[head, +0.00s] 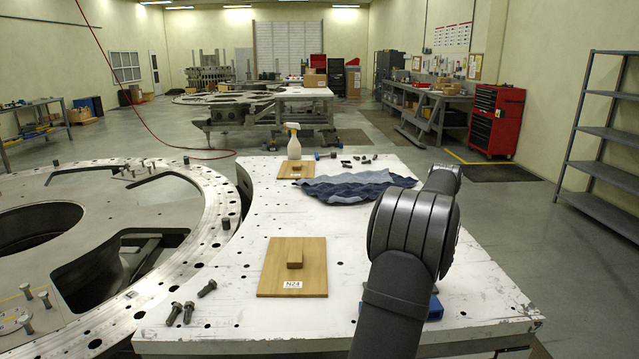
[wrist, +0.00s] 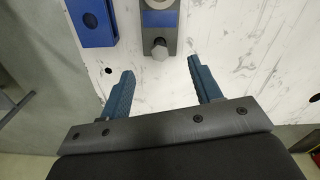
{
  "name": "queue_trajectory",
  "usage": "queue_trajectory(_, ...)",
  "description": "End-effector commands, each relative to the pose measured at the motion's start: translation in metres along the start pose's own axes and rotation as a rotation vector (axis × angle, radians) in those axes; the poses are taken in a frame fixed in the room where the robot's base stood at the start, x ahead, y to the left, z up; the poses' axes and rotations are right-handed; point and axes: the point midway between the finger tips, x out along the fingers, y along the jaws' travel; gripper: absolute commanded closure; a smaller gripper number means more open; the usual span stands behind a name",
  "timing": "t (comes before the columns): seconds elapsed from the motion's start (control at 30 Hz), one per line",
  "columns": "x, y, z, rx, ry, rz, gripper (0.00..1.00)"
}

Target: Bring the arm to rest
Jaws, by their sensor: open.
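My gripper (wrist: 160,65) shows in the wrist view with its two blue-grey fingers apart and nothing between them. Beyond the fingertips is a grey block with a blue patch and a round bolt-like head (wrist: 159,49). The fingers look clear of it, but I cannot tell the height between them. In the head view my dark arm rises over the right side of the white table (head: 350,235). I cannot make out the fingers in that view.
A blue block (wrist: 92,22) lies left of the grey one. A wooden board (head: 310,258), loose bolts (head: 180,313), blue cloth (head: 352,187) and a spray bottle (head: 294,146) are on the table. The large metal ring (head: 215,210) adjoins at left. Open floor lies right.

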Motion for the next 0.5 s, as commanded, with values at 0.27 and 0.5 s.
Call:
queue_trajectory(0.27, 0.054, 0.001, 0.001, 0.0, -0.003, 0.003, 0.42)
queue_trajectory(0.5, 0.054, 0.0, 0.0, -0.184, 0.0, 0.0, 0.42)
